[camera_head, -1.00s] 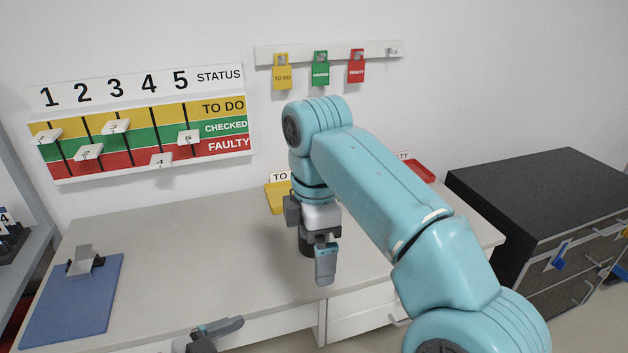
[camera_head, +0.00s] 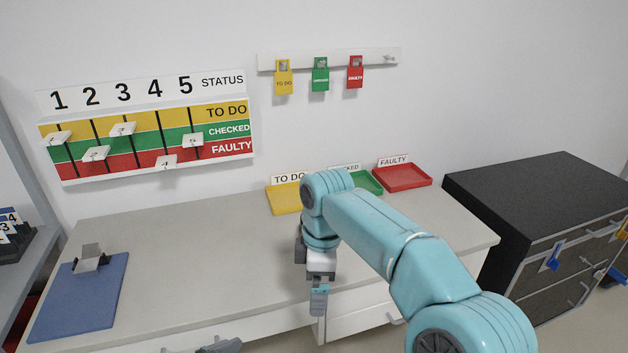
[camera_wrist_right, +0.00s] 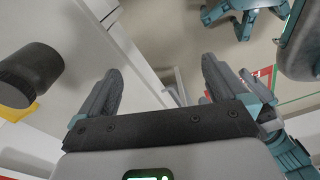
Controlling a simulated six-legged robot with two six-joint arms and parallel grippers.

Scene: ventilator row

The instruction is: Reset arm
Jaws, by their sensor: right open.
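My right arm reaches in from the lower right of the head view and bends down at its wrist. My right gripper (camera_head: 318,302) hangs at the front edge of the table (camera_head: 180,260). In the right wrist view, its two fingers (camera_wrist_right: 162,78) are spread with nothing between them. A dark cylinder (camera_wrist_right: 30,75) shows to the left of the fingers, apart from them. My left gripper (camera_head: 218,346) shows only in part at the bottom edge of the head view, and its jaws cannot be made out.
Yellow (camera_head: 284,203), green (camera_head: 371,184) and red (camera_head: 404,178) trays stand at the table's back. A blue clipboard (camera_head: 80,305) lies at left. A status board (camera_head: 150,135) and tag rail (camera_head: 325,60) are on the wall. A black cabinet (camera_head: 540,205) stands at right.

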